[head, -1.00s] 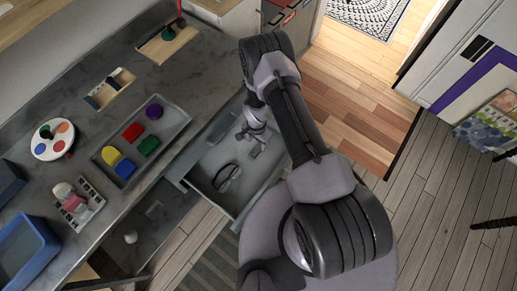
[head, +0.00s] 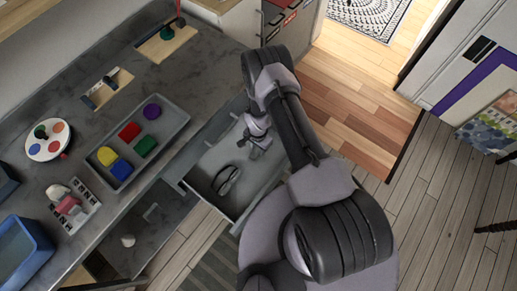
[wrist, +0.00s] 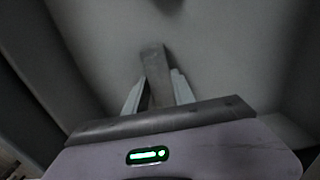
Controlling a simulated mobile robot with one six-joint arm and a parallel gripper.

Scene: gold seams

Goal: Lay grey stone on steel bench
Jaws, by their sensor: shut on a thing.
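My gripper (wrist: 156,90) is shut on a long flat grey stone (wrist: 154,72), seen in the wrist view between the two pale fingers. In the head view my gripper (head: 257,142) is small and reaches into an open grey drawer (head: 212,160); the stone is hard to make out there. I cannot tell whether the stone touches the drawer floor. The grey, mottled top of the long bench (head: 200,68) runs along the left, above the drawer.
A dark looped object (head: 227,180) lies in the drawer. Bare bench top shows behind the tray.

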